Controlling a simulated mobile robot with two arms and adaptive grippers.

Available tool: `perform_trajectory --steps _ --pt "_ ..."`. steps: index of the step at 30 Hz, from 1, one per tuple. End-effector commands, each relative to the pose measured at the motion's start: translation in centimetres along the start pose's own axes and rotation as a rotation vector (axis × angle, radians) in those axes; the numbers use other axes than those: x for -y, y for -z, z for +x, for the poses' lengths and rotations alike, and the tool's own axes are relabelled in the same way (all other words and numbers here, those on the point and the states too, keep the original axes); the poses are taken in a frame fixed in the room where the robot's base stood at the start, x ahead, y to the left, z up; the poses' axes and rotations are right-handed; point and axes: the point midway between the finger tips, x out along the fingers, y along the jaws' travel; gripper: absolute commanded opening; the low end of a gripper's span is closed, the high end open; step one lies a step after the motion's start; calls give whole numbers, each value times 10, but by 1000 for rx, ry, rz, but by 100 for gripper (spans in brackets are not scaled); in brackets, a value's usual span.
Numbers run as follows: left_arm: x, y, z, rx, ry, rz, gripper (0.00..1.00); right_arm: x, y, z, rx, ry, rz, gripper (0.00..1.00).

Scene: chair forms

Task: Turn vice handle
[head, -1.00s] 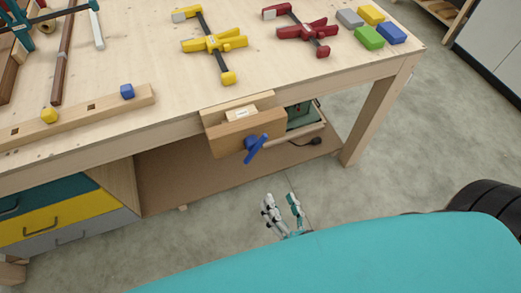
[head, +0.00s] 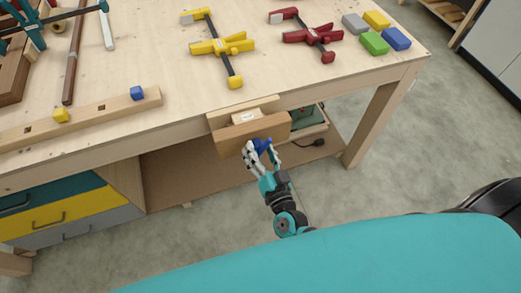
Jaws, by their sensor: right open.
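The wooden vice (head: 236,139) is fixed to the front edge of the workbench in the head view. Its blue handle (head: 263,145) sits on the front of the jaw block and is partly hidden by my right gripper (head: 261,155). The right gripper is open, with its fingers on either side of the handle. I cannot tell whether the fingers touch it. My left gripper is not in the view.
The workbench (head: 150,60) bears a yellow clamp (head: 222,46), a red clamp (head: 310,34) and coloured blocks (head: 375,42). A bench leg (head: 375,125) stands right of the vice. Drawers (head: 60,210) are at left. The floor in front is clear.

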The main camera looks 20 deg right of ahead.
Motion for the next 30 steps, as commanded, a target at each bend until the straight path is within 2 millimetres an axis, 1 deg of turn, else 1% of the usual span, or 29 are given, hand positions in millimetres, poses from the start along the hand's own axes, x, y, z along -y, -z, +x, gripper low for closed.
perform_trajectory --steps 7,19,20,23,30 --pt "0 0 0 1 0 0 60 0 0 1 0 0 0 59" --pt "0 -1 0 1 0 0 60 0 0 0 0 0 -1 7" --pt "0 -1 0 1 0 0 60 0 0 0 0 0 -1 5" --pt "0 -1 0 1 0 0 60 0 0 0 0 0 16 5" --pt "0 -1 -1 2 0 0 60 -1 -1 0 1 0 218 5"
